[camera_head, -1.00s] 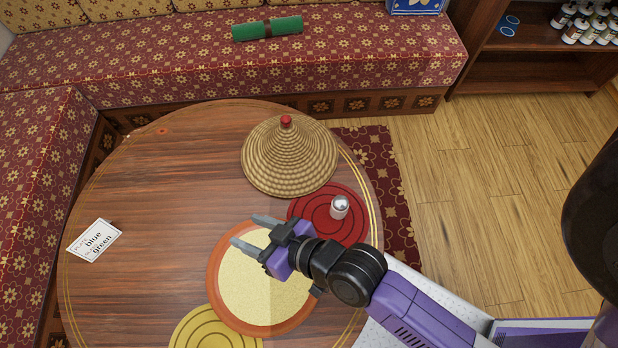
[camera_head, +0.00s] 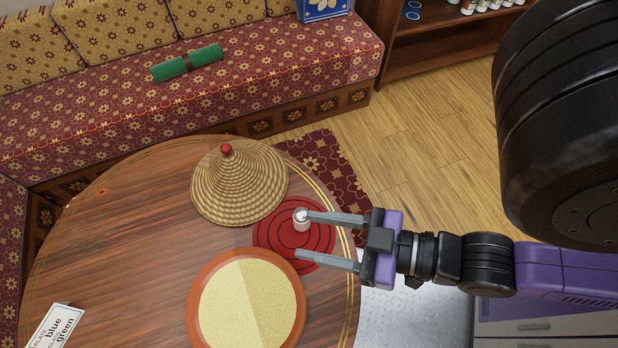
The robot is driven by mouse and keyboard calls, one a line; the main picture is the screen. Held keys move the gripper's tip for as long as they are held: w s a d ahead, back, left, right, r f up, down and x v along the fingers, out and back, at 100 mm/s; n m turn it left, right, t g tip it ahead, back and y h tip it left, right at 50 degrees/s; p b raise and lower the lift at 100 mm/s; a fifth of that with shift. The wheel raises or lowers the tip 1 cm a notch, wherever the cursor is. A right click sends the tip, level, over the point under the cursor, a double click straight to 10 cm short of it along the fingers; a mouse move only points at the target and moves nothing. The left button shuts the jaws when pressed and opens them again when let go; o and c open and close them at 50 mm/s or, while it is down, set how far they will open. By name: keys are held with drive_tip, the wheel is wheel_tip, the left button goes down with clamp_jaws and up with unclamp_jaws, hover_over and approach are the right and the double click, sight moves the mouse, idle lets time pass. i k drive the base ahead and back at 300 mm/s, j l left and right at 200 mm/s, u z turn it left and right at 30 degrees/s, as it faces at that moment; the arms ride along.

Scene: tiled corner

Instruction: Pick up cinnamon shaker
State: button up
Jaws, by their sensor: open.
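A small white shaker with a silvery top (camera_head: 301,221) stands upright on the round red mat (camera_head: 276,241) near the table's right edge. I cannot read a label on it, so its being cinnamon does not show. My gripper (camera_head: 303,235) comes in from the right with its jaws open and pointing left. The tip of its upper finger overlaps the shaker's upper right side in the picture. I cannot tell whether they touch. The lower finger is below the shaker in the picture, over the mat's lower part. Nothing is held between the fingers.
A woven cone lid with a red knob (camera_head: 238,183) stands just left of the mat. An orange-rimmed plate with a pale yellow middle (camera_head: 194,318) lies below it. A card (camera_head: 49,330) lies at lower left. The table's left part (camera_head: 120,235) is clear.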

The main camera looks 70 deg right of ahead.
sight(300, 223)
drive_tip(key=k+l+z, duration=0.1)
drive_tip(key=k, duration=0.3)
drive_tip(key=k+l+z, duration=0.15)
drive_tip(key=k, duration=0.25)
drive_tip(key=l, duration=0.05)
